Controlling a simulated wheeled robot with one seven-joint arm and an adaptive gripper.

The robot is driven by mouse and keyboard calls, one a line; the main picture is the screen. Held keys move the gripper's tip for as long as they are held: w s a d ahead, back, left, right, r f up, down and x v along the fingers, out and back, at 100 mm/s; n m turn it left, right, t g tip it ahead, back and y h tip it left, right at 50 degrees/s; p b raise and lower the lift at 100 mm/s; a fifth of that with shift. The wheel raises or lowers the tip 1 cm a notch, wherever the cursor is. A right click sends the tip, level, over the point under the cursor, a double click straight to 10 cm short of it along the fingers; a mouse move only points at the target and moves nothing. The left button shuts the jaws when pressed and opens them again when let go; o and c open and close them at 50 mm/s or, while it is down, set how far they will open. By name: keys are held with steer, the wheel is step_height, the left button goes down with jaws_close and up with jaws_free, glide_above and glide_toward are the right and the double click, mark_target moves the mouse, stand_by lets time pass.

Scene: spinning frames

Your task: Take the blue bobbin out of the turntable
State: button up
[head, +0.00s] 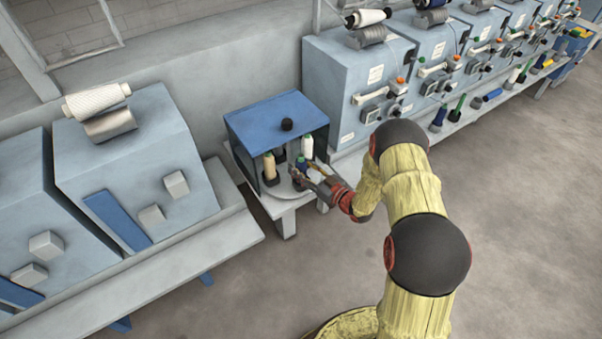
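The turntable (283,191) is a pale round plate in an open-fronted blue housing on a small grey stand, in the middle of the head view. A blue bobbin (301,162) with a green tip stands on its front part. A white bobbin (307,146) stands behind it to the right, and a beige bobbin (269,166) stands to its left. My gripper (306,174) reaches in from the right, low at the front of the turntable, right by the blue bobbin. The gripper covers the blue bobbin's lower part. Its fingers are too small to tell whether they touch or grip it.
The housing's blue roof (277,115) with a black knob overhangs the back of the turntable. A row of blue-grey machines (353,85) with a shelf of bobbins runs to the right. Another machine (140,165) stands close on the left. The floor in front is clear.

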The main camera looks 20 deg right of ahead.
steer(key=c, duration=0.9)
steer(key=shift+r, duration=0.1)
